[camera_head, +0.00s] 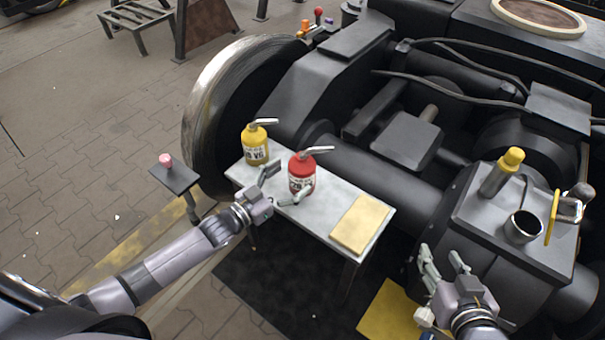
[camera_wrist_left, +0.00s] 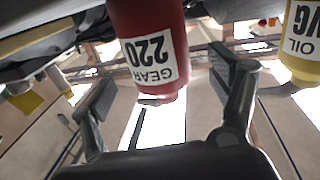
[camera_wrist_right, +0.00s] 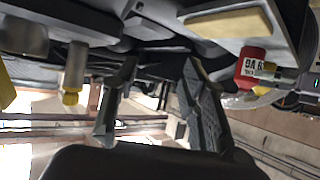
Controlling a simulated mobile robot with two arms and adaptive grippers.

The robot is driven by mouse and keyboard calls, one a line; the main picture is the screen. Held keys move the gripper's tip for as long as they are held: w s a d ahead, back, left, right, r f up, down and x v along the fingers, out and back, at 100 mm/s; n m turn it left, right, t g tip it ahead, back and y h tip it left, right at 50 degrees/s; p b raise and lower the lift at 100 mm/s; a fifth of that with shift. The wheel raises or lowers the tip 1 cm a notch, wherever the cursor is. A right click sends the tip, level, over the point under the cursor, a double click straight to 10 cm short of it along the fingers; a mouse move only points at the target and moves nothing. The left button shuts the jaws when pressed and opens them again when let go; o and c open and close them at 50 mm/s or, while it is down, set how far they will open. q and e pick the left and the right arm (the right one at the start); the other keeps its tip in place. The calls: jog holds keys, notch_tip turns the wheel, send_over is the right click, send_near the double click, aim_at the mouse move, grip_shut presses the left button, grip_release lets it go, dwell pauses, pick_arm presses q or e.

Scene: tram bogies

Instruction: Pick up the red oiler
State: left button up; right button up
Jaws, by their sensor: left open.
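The red oiler (camera_head: 302,172) stands upright on a small grey table (camera_head: 318,215), with a metal spout at its top. It has a white label reading "GEAR 220" in the left wrist view (camera_wrist_left: 148,50). My left gripper (camera_head: 278,186) is open, with its fingers near the oiler's left and front sides. In the left wrist view the oiler shows beyond and between the spread fingers (camera_wrist_left: 165,95), and contact cannot be told. My right gripper (camera_head: 444,262) is open and empty at the lower right. The red oiler also shows in the right wrist view (camera_wrist_right: 252,68).
A yellow oiler (camera_head: 255,146) stands left of the red one on the table. A yellow pad (camera_head: 359,223) lies at the table's right end. A black machine box (camera_head: 510,225) carries a yellow-capped cylinder (camera_head: 502,173) and a cup (camera_head: 522,227). A large wheel (camera_head: 215,105) stands behind.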

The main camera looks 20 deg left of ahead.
pick_arm(q)
jog(key=x, duration=0.1)
jog(key=b+x, duration=0.1)
jog(key=x, duration=0.2)
jog(key=shift+w+d+f, duration=0.1)
jog(key=shift+f, duration=0.25)
jog(key=shift+w+d, duration=0.1)
jog(key=shift+w, duration=0.15)
pick_arm(e)
jog(key=w+a+r+t+y, duration=0.1)
jog(key=w+a+r+t, duration=0.1)
jog(key=r, duration=0.5)
jog(key=w+t, duration=0.1)
jog(key=t, duration=0.1)
jog(key=shift+w+r+t, duration=0.15)
jog(key=shift+t, duration=0.15)
pick_arm(q)
jog(key=shift+c, duration=0.3)
jog(key=c, duration=1.6)
jog(key=shift+r, duration=0.15)
pick_arm(e)
jog(key=shift+d, duration=0.1)
